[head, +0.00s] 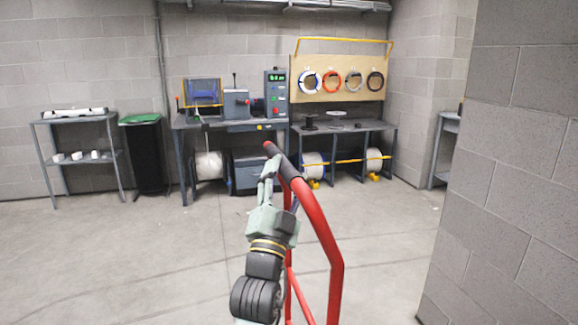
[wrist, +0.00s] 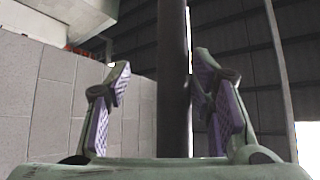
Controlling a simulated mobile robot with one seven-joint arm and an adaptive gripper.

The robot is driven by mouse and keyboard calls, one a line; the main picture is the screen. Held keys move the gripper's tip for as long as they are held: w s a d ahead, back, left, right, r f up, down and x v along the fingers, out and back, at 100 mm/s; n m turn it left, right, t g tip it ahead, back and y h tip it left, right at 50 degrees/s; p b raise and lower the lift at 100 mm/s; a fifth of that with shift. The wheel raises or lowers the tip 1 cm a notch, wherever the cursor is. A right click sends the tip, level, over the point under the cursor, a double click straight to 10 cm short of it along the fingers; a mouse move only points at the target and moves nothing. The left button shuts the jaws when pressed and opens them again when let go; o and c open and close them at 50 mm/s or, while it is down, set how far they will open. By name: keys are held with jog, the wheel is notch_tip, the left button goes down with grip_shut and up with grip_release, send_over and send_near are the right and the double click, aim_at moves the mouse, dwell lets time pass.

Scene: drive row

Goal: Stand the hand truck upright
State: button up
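The red hand truck (head: 322,230) stands in front of me in the head view, its tube frame running down out of the picture. Its lower part and wheels are out of view. A black grip (head: 283,168) covers part of its top bar. My gripper (head: 268,178) is at this grip, on its left side in the head view. In the wrist view the dark bar (wrist: 173,60) passes upright between the two purple-padded fingers of my gripper (wrist: 163,85). The fingers are apart. The left one is clear of the bar; the right one looks close to it, contact unclear.
A block wall (head: 520,170) stands close on the right. Workbenches (head: 230,124) with a machine and cable spools line the back wall. A dark bin (head: 145,155) and a shelf (head: 75,118) stand at the back left. The floor (head: 120,255) at left is clear.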

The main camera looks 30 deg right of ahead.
jog(key=v, duration=0.8)
jog(key=shift+s, duration=0.3)
jog(key=shift+a+f, duration=0.1)
jog(key=shift+f, duration=0.05)
